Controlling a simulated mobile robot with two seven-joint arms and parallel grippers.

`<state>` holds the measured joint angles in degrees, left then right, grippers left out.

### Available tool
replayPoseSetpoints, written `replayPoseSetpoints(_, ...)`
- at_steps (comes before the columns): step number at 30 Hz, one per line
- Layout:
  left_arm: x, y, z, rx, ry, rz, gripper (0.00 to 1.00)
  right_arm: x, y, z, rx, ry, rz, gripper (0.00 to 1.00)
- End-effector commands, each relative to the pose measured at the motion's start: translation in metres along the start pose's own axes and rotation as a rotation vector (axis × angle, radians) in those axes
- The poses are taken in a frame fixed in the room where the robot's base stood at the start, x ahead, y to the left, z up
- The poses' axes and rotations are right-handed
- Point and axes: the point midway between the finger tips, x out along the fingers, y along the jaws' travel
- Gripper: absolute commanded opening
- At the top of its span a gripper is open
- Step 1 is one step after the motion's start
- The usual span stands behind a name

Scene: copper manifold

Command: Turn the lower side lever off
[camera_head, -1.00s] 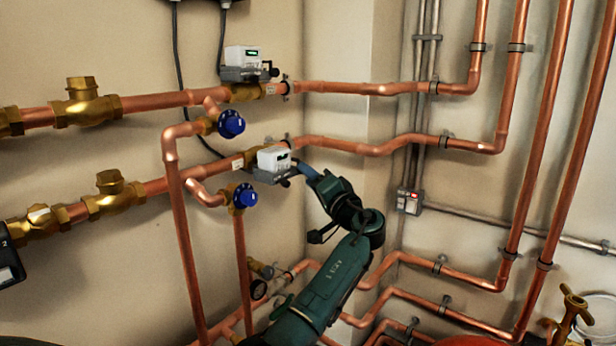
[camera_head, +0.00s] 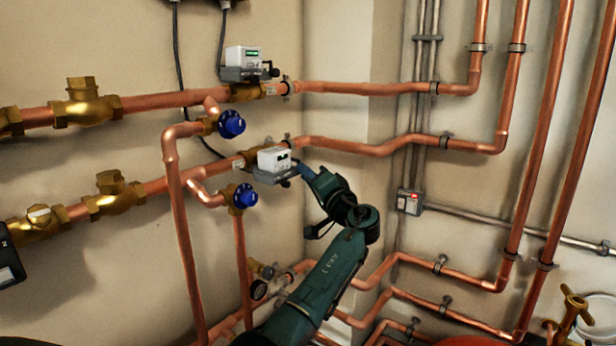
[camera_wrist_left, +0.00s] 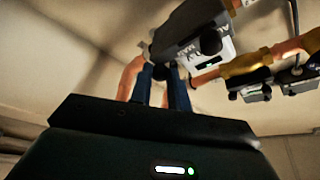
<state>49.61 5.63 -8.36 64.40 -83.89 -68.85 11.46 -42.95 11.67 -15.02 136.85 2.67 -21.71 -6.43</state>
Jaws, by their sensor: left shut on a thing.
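The lower unit (camera_head: 273,160) is a white and grey box with a small display, fixed on the lower copper pipe. My left gripper (camera_head: 298,168) is at its right side, on the end of my green arm. In the left wrist view, the blue fingers (camera_wrist_left: 162,88) are shut around a small black lever (camera_wrist_left: 160,72) beside the grey and white housing. In the head view the fingers hide most of this lever. A matching upper unit (camera_head: 245,60) has its own black side lever (camera_head: 271,70) free. My right gripper is not in view.
Blue round valve handles (camera_head: 231,124) sit left of the units, with brass fittings (camera_head: 86,106) further left. Copper pipes (camera_head: 365,88) run along the wall and corner. A grey switch box (camera_head: 410,202) is to the right of my arm.

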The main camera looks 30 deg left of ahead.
Motion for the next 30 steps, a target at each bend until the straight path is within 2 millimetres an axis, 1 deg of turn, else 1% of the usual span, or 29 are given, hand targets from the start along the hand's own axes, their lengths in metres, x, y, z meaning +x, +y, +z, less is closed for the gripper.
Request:
replayPoseSetpoints(5,0.0,-0.001,-0.001,0.006,0.0,0.002,0.0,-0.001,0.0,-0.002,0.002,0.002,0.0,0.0)
replayPoseSetpoints(8,0.0,-0.002,-0.001,0.023,0.0,0.009,0.0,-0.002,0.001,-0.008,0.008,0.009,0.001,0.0)
replayPoseSetpoints(11,0.0,-0.004,-0.002,0.056,0.0,0.023,0.0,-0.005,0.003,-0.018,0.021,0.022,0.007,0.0)
replayPoseSetpoints(14,0.001,-0.005,-0.003,0.106,0.0,0.045,0.0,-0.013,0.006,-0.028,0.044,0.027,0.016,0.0)
replayPoseSetpoints(17,0.001,-0.008,-0.004,0.172,0.0,0.072,0.0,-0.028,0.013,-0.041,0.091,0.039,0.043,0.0)
replayPoseSetpoints(21,0.002,-0.011,-0.005,0.286,0.0,0.12,0.0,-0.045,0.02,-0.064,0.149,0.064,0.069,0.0)
replayPoseSetpoints(24,0.002,-0.011,-0.006,0.375,0.0,0.157,0.0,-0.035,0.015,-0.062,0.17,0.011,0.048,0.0)
replayPoseSetpoints(30,0.002,-0.013,-0.007,0.552,0.0,0.231,0.0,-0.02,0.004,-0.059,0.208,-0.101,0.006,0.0)
